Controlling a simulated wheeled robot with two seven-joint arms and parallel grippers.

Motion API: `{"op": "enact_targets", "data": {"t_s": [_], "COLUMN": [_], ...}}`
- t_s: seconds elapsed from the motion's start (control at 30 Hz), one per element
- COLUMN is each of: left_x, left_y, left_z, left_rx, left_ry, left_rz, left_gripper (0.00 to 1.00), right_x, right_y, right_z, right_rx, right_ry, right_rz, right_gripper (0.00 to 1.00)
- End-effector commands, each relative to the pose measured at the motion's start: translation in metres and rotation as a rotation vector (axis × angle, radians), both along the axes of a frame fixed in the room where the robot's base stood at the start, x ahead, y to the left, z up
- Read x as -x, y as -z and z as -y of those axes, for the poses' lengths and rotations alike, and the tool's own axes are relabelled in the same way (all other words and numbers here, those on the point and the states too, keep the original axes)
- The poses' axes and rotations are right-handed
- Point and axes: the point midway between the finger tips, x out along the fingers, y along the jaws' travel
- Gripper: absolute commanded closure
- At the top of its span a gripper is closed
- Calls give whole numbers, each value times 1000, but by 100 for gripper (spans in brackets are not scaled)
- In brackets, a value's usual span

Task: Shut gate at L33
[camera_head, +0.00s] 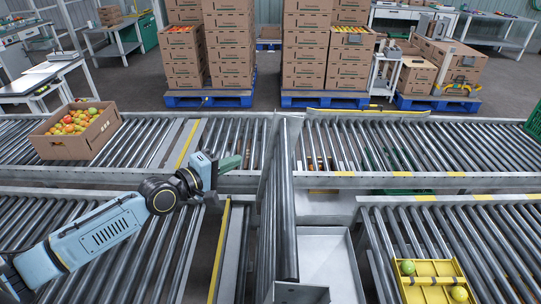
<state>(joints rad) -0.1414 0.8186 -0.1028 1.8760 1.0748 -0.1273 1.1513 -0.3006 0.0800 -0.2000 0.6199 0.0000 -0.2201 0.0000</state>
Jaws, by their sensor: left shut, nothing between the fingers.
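A raised metal section with a long grey bar (287,215) stands upright at the middle of the view, where the conveyor line is broken. It looks like the gate, tilted up out of the roller bed; no L33 label can be read. My left gripper (231,163) reaches in from the left over the rollers, just left of this section. My right gripper is not in view.
A box of tomatoes (96,143) stands on the far left conveyor (150,150). A yellow tray (432,268) with green tomatoes lies on the near right rollers. An open gap with a metal bin (327,260) lies right of the bar. Stacked cartons on blue pallets (333,99) stand behind.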

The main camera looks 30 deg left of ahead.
Motion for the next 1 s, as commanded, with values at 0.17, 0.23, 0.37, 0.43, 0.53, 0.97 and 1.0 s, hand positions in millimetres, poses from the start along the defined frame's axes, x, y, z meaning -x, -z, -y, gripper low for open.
{"op": "enact_targets", "data": {"t_s": [0.17,0.23,0.37,0.43,0.53,0.97,1.0], "left_x": [-27,-37,-57,-67,-79,-92,-92], "left_y": [2,4,6,8,10,16,16], "left_z": [9,13,19,23,31,61,61], "left_rx": [3,3,2,1,3,0,0], "left_ry": [-1,-1,-1,-1,2,1,1], "left_rz": [3,3,4,3,0,0,0], "left_gripper": [100,100,100,100,100,100,100], "right_x": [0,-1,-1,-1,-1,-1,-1], "right_y": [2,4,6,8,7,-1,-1], "right_z": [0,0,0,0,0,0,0], "right_rx": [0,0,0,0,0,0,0], "right_ry": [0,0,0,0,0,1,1], "right_rz": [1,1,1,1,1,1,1], "right_gripper": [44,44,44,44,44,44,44]}}
